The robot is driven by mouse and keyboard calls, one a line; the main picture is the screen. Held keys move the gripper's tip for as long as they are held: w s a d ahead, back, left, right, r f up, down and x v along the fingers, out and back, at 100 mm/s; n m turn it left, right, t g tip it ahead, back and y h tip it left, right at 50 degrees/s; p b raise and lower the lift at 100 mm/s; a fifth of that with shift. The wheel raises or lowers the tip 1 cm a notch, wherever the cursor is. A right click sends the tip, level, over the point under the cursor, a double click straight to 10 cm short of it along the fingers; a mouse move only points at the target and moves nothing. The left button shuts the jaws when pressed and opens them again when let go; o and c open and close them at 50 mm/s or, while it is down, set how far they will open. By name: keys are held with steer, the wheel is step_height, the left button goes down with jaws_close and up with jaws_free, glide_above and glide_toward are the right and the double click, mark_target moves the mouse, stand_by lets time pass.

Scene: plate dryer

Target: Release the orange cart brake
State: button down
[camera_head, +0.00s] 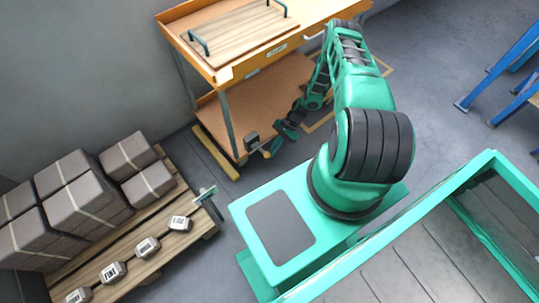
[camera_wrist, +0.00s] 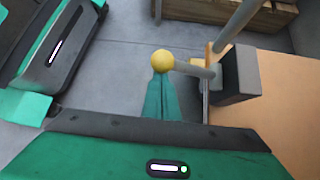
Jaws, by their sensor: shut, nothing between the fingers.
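The orange cart (camera_head: 232,72) stands at the top middle of the head view, with a grey leg and a lower shelf. Its brake is a grey lever (camera_wrist: 195,70) with a yellow ball knob (camera_wrist: 162,61), running from a dark box (camera_wrist: 238,75) by the leg. The box (camera_head: 252,140) and knob (camera_head: 267,154) show small in the head view. My gripper (camera_wrist: 164,80) is shut and empty, its green fingers ending right at the knob in the wrist view. Whether they touch it, I cannot tell. In the head view my gripper (camera_head: 274,146) is low beside the cart's near corner.
A wooden tray with green handles (camera_head: 240,30) lies on the cart's top. A pallet (camera_head: 150,235) with grey wrapped blocks (camera_head: 78,185) and several labelled weights (camera_head: 147,246) stands at the left. A blue frame (camera_head: 500,70) is at the right. Floor between is clear.

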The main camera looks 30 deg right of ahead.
steer(key=shift+w+a+r+g, duration=0.1)
steer(key=shift+w+r+g, duration=0.1)
steer(key=shift+w+r, duration=0.4)
steer(key=shift+w+a+r+g, duration=0.1)
steer(key=shift+w+r+g, duration=0.1)
steer(key=shift+r, duration=0.65)
steer(key=w+d+r, duration=0.2)
steer(key=d+r, duration=0.1)
steer(key=d, duration=0.5)
steer(key=shift+w+d+r, duration=0.25)
steer(key=shift+w, duration=0.1)
stand_by(0.4)
